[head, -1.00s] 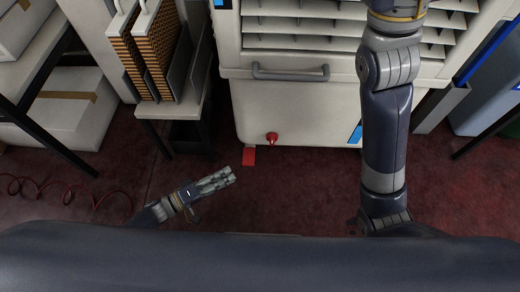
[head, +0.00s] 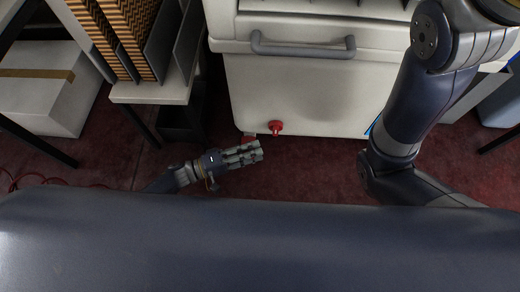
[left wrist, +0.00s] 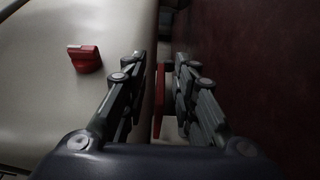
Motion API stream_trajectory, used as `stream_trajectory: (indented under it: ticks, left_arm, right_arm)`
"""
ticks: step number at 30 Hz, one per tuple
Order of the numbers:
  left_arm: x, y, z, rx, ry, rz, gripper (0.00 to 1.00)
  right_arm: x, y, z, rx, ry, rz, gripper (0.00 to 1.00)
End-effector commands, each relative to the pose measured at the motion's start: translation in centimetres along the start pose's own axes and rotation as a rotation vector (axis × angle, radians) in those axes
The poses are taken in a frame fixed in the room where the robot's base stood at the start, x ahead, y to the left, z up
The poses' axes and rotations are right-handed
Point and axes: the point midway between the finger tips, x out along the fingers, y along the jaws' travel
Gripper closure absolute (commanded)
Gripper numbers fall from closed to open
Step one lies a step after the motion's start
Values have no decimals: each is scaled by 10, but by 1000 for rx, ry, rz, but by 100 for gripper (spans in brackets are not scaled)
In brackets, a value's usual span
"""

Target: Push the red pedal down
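The red pedal sits low at the front foot of the white machine (head: 310,95). In the head view my left gripper (head: 258,150) covers almost all of it. In the left wrist view the pedal (left wrist: 160,88) shows in the gap between the fingers, beyond them. My left gripper (left wrist: 160,62) has its fingers apart, with nothing held between them. I cannot tell whether it touches the pedal. My right arm crosses the right of the head view, and its gripper is out of frame.
A red knob (head: 275,127) sticks out of the machine front just above the pedal; it also shows in the left wrist view (left wrist: 86,59). A grey handle (head: 303,46) is higher up. A shelf (head: 155,92) with filters stands left. The dark red floor (head: 310,165) is clear to the right.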

Motion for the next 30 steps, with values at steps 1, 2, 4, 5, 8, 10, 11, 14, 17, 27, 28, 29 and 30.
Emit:
stream_trajectory:
  ticks: [1, 2, 4, 5, 8, 10, 11, 14, 17, 27, 28, 29, 30]
  left_arm:
    - [8, -2, 0, 1, 0, 4, 74]
    - [12, -2, 0, 1, 0, 3, 74]
    - [19, -1, 0, 1, 0, 2, 74]
    - [21, -1, 0, 1, -1, 2, 74]
    - [26, -1, 0, 0, 1, 0, 74]
    - [27, 0, 0, 0, 1, 0, 74]
    - [28, 0, 0, 0, 1, 0, 74]
    - [28, 0, 0, 0, 1, 0, 74]
    - [27, 0, 0, 0, 1, 0, 79]
    - [27, 0, 0, 0, 1, 0, 100]
    - [27, 0, 0, 0, 1, 0, 100]
    - [27, 0, 0, 0, 1, 0, 100]
    - [27, 0, 0, 0, 0, 0, 100]
  right_arm:
    - [-1, -1, -4, -1, 10, -3, 43]
    - [0, -2, -5, -2, 14, -4, 43]
    - [2, -2, -8, -3, 21, -7, 43]
    - [2, -3, -8, -3, 23, -8, 43]
    - [4, -3, -9, -4, 26, -10, 43]
    - [4, -3, -10, -4, 27, -11, 43]
    - [5, -3, -10, -4, 28, -11, 43]
    - [5, -3, -10, -4, 28, -11, 43]
    - [5, -3, -10, -4, 28, -11, 43]
    - [5, -3, -10, -4, 28, -12, 43]
    - [5, -3, -10, -4, 28, -12, 43]
    - [5, -3, -10, -4, 28, -12, 43]
    - [5, -3, -10, -4, 28, -12, 43]
